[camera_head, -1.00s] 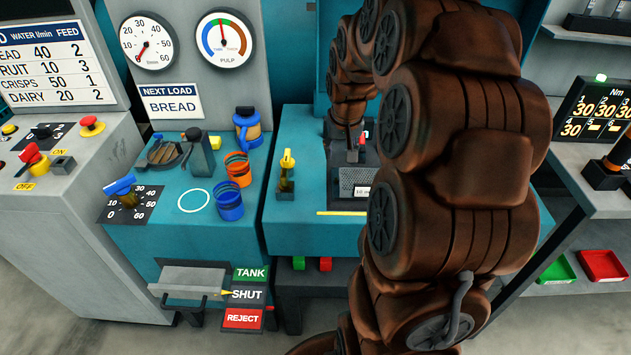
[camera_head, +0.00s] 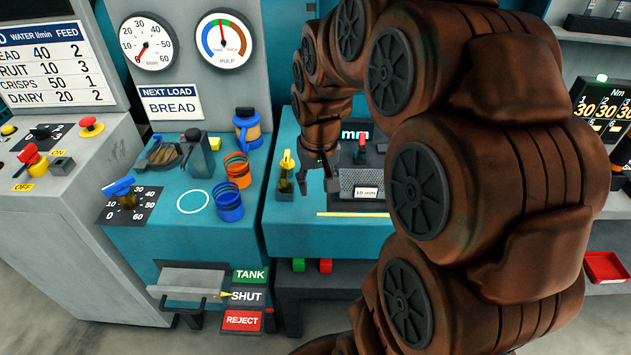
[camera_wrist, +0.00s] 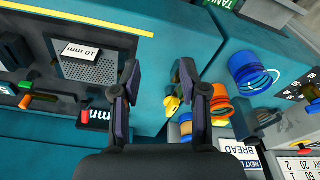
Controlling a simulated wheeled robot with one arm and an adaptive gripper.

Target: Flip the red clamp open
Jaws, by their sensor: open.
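A small upright red handle (camera_head: 361,142), which looks like the red clamp, stands on a dark base behind the perforated plate on the teal bench. What looks like the same red part shows in the wrist view (camera_wrist: 86,116), beside the "mm" display and left of my fingers. My gripper (camera_head: 318,184) is open and empty, pointing down, left of the plate and right of the yellow-handled post (camera_head: 287,160). In the wrist view my gripper's two fingers (camera_wrist: 157,78) are spread apart, with the yellow handle (camera_wrist: 171,103) near the right finger. Neither finger visibly touches the red handle.
The perforated plate (camera_head: 352,181) carries a "10 mm" label. Orange (camera_head: 238,169) and blue (camera_head: 228,202) ringed cups and a blue-and-orange jug (camera_head: 247,128) stand to the left. My arm covers the right of the bench. An orange lever (camera_wrist: 25,101) shows in the wrist view.

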